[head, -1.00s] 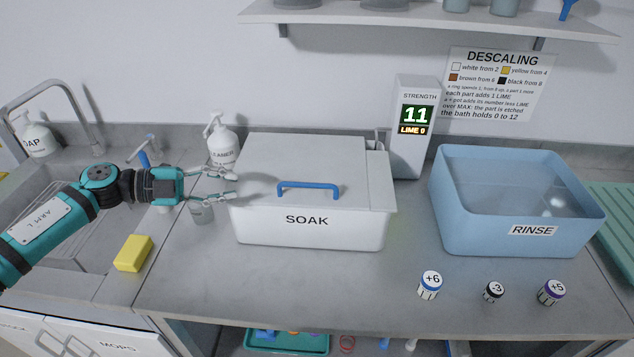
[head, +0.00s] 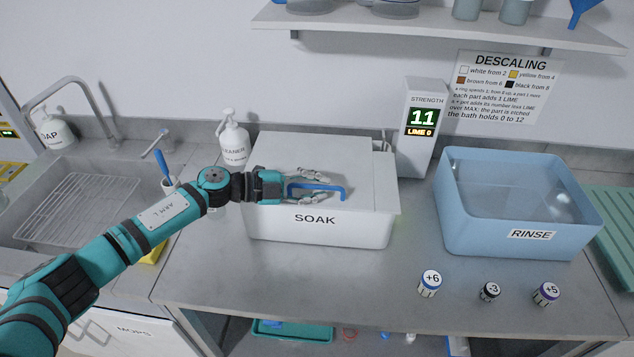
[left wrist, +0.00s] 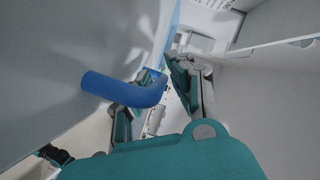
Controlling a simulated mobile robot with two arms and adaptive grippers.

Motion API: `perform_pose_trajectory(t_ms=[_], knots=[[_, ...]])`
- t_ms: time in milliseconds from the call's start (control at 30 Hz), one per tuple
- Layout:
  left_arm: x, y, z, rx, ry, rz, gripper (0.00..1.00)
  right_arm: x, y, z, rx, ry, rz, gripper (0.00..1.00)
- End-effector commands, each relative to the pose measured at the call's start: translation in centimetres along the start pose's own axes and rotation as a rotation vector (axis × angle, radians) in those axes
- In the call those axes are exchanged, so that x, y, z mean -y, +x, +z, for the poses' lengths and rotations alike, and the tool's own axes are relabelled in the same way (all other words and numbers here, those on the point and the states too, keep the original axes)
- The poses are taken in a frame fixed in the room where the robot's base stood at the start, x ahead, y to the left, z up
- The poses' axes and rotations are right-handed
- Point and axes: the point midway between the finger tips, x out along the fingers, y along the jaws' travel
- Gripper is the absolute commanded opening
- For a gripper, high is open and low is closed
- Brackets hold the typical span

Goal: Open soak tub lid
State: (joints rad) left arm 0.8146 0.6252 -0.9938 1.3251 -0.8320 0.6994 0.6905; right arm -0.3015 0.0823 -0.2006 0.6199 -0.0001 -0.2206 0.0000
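The white soak tub (head: 350,230) stands on the counter, and its pale lid (head: 300,152) lies closed on top. A blue bar handle (head: 343,192) is fixed near the lid's front edge. In the left wrist view the blue handle (left wrist: 120,88) passes by the open fingers (left wrist: 165,90). I cannot tell whether a finger touches it. My right gripper is not in view.
A blue rinse tub (head: 450,205) with clear liquid stands to the right. Several small numbered pots, one marked +6 (head: 430,284), stand in front. The strength display (head: 422,120) reads 11, behind the soak tub. A cleaner bottle (head: 233,140) stands at its back left.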

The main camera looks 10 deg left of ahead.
Motion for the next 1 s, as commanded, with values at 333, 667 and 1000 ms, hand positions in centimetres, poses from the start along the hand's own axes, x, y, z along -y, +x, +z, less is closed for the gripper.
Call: perform_pose_trajectory(t_ms=[333,667,1000], knots=[[0.0,0.35,-0.01,0.0,0.001,0.0,0.18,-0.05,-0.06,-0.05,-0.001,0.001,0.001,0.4],[-0.01,0.32,-0.02,0.0,0.0,0.0,0.0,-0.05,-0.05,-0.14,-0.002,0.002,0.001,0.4],[0.4,0.24,-0.21,-0.001,0.001,0.0,0.0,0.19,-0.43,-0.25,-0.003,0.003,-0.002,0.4]])
